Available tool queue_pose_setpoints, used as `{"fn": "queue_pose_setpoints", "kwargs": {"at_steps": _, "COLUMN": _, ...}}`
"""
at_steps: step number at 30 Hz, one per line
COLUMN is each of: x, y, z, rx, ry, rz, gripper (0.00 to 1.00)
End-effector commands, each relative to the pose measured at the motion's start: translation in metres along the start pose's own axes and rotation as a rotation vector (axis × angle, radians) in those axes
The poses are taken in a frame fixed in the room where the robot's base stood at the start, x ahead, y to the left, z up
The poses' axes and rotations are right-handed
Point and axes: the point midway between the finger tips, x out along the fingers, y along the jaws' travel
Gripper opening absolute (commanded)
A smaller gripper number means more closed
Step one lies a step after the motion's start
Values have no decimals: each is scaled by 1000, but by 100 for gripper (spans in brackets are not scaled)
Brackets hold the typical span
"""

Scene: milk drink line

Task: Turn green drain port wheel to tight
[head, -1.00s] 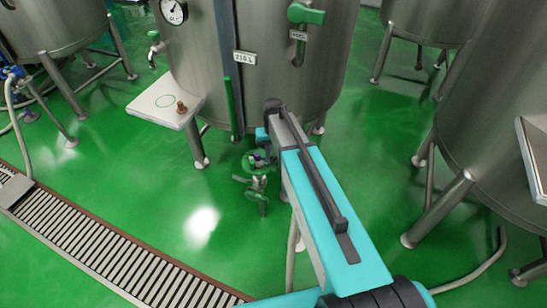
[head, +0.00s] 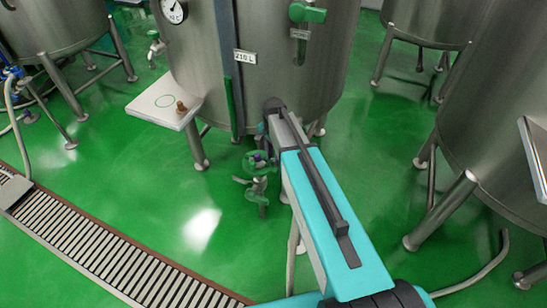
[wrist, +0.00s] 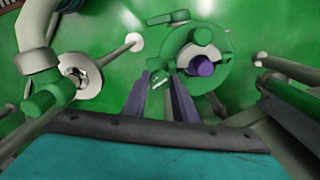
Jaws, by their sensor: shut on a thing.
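The green drain port wheel (wrist: 182,62) is a round green ring with a knob and a purple hub, right of centre in the wrist view. In the head view the wheel (head: 256,161) is small and low under the middle tank, just left of my arm. My gripper (wrist: 160,88) has its two grey-purple fingers at the wheel's near left side, shut on a green part of it. My arm hides the fingers in the head view.
The middle steel tank (head: 265,70) stands above the wheel, with a leg (head: 198,150) to its left. A white side shelf (head: 165,103) sticks out at left. Another valve with a green handle (wrist: 45,98) is left in the wrist view. A floor drain grate (head: 95,250) crosses the front left.

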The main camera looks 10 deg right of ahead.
Motion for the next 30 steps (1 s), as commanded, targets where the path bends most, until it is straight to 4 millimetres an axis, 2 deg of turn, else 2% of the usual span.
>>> {"fn": "queue_pose_setpoints", "kwargs": {"at_steps": 6, "x": 0, "y": -2, "z": -1, "rx": 191, "ry": 3, "rz": -3, "gripper": 3}}
{"fn": "queue_pose_setpoints", "kwargs": {"at_steps": 15, "x": -1, "y": -2, "z": -1, "rx": 378, "ry": 3, "rz": -4, "gripper": 3}}
{"fn": "queue_pose_setpoints", "kwargs": {"at_steps": 30, "x": -1, "y": -2, "z": -1, "rx": 447, "ry": 3, "rz": -4, "gripper": 3}}
